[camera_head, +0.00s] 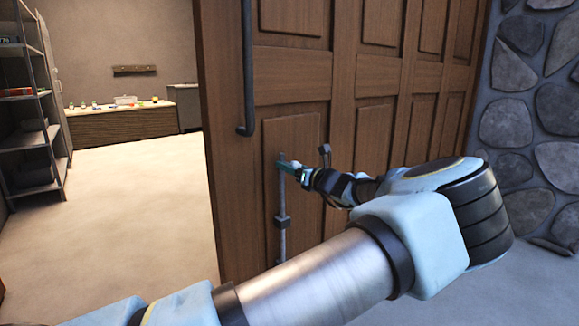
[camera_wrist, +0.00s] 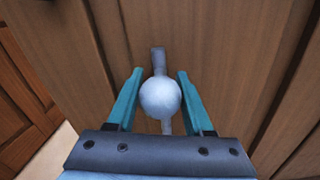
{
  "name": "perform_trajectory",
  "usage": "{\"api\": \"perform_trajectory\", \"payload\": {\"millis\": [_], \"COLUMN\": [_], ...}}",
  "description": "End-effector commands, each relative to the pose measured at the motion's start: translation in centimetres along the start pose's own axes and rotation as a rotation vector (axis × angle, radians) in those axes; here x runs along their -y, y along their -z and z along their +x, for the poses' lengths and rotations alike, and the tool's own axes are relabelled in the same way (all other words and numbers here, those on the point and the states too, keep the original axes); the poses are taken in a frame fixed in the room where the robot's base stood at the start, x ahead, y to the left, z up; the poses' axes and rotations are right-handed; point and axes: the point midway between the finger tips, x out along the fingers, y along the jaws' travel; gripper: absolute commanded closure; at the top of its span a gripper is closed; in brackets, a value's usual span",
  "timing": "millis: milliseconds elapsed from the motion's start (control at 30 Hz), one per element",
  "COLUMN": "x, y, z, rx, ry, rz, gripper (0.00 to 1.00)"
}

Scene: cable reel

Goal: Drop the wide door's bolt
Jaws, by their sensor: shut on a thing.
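The wide door (camera_head: 300,90) is brown panelled wood and stands to the right of an open doorway. Its bolt (camera_head: 282,240) is a grey vertical rod low on the door, running through a dark bracket (camera_head: 282,222). The bolt's pale round knob (camera_head: 296,165) is at the rod's upper end. My gripper (camera_head: 290,168) is at the knob, with its teal fingers on either side. In the wrist view the knob (camera_wrist: 160,97) sits between the two fingertips, and my gripper (camera_wrist: 158,85) is shut on it. The rod's lower end is hidden behind my arm in the head view.
A long dark vertical handle (camera_head: 247,70) is on the door above and left of the bolt. A stone wall (camera_head: 530,110) stands at the right. Through the doorway are a metal shelf (camera_head: 40,100), a counter (camera_head: 125,125) and clear pale floor (camera_head: 110,220).

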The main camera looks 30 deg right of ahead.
Motion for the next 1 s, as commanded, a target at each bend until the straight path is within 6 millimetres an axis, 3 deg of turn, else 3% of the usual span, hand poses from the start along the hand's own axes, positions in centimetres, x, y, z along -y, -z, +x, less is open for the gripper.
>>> {"api": "perform_trajectory", "payload": {"millis": [300,667,700,900,1000], "x": [1.2,1.4,1.4,1.4,1.4], "y": [6.2,7.2,7.2,7.1,7.0], "z": [0.0,-0.1,-0.1,-0.1,-0.1], "rx": [0.000,-0.004,-0.005,-0.003,-0.002], "ry": [0.000,0.002,0.002,0.001,0.001], "rz": [0.003,0.001,0.001,0.001,0.001], "gripper": [1.00,1.00,0.47,0.25,0.23]}}
